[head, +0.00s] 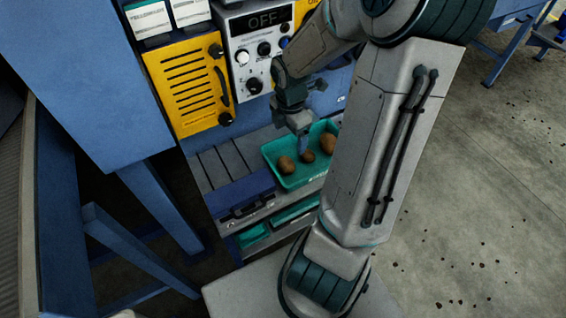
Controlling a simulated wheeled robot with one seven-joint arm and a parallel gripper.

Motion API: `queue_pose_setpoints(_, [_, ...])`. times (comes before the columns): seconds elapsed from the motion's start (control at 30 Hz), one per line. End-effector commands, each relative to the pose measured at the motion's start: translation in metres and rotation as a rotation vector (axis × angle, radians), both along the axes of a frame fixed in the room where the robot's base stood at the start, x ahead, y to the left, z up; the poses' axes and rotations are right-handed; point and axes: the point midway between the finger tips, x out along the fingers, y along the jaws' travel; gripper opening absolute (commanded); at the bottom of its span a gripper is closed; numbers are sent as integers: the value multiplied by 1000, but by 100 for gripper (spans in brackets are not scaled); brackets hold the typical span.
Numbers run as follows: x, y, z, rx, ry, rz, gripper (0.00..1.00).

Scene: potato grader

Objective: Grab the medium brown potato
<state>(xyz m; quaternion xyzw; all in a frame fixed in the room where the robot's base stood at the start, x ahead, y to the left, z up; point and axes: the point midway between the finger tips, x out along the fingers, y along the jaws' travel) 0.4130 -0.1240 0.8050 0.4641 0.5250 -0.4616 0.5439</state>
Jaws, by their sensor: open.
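Three brown potatoes sit in a teal tray (275,152) on a grey shelf. The left one (286,165) looks medium in size, the middle one (307,156) looks smallest, and the right one (328,143) looks largest. My gripper (302,136) points down over the tray, just above the middle potato in the picture. It is open and holds nothing that I can see. Its fingertips are small here, and the gap between them and the potatoes is hard to judge.
A yellow vented panel (190,84) with a black handle and a grey control box (260,45) reading OFF stand behind the tray. A dark blue box (240,192) lies left of it. A blue frame leg (160,205) stands farther left. Open concrete floor (470,210) is at right.

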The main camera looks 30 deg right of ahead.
Motion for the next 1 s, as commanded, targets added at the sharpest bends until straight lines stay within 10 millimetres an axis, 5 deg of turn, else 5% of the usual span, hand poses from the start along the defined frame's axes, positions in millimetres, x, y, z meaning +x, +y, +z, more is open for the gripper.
queue_pose_setpoints(0.17, [4, -4, -14, 23, -13, 69, 85])
queue_pose_setpoints(0.53, [7, -2, -82, 23, -11, 76, 85])
queue_pose_setpoints(1.0, [8, 3, -122, 22, -12, 75, 85])
